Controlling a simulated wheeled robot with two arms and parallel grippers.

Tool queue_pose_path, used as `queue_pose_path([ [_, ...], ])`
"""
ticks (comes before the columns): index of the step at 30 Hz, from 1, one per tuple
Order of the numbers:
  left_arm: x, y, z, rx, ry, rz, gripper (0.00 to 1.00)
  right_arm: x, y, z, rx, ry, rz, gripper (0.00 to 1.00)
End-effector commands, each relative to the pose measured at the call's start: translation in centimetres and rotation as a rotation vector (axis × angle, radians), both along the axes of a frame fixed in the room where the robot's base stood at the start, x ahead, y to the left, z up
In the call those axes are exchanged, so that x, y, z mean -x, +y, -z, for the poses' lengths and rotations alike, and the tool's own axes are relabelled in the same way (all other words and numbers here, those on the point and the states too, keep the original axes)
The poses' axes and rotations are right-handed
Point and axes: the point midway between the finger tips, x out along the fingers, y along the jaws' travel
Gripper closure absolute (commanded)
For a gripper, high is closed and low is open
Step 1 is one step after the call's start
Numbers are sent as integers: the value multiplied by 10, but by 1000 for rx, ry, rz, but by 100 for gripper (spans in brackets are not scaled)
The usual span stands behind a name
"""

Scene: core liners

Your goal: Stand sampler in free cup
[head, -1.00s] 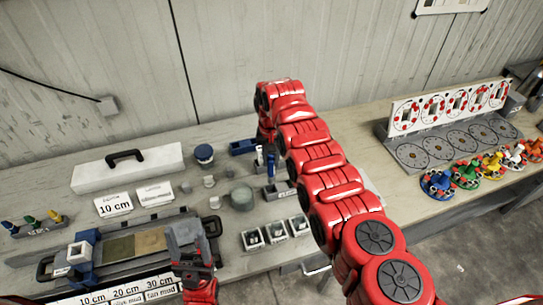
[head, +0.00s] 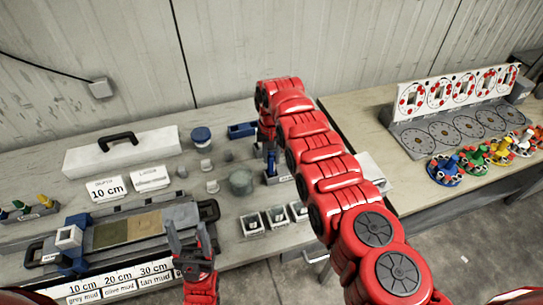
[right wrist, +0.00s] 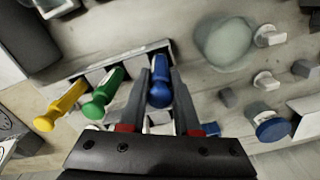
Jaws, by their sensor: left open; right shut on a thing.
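My right gripper (right wrist: 161,88) is shut on the blue-handled sampler (right wrist: 160,92) in the right wrist view. In the head view this gripper (head: 268,150) is at the small rack right of the green jar, largely hidden by my right arm.
The core tray (head: 68,238) with coloured mud sections lies at the left. Three small white-rimmed containers (head: 277,217) stand at the table's front. A green jar (head: 241,181), a blue-lidded jar (head: 201,137) and small grey pieces stand nearby. A white case (head: 90,158) lies behind.

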Motion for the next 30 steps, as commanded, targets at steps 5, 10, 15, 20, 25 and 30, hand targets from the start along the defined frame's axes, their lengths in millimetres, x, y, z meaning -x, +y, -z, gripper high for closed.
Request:
queue_pose_path([
  [5,0,0,5,0,0,0,40,0,0,4,0,-1,0,100],
  [10,0,0,4,0,0,0,40,0,0,4,0,-1,0,100],
  [15,0,0,4,0,0,0,40,0,0,4,0,-1,0,46],
  [20,0,0,4,0,0,0,40,0,0,4,0,-1,-1,34],
  [25,0,0,4,0,0,0,40,0,0,4,0,-1,0,34],
  [30,0,0,-3,0,0,0,40,0,0,-4,0,-1,-1,34],
])
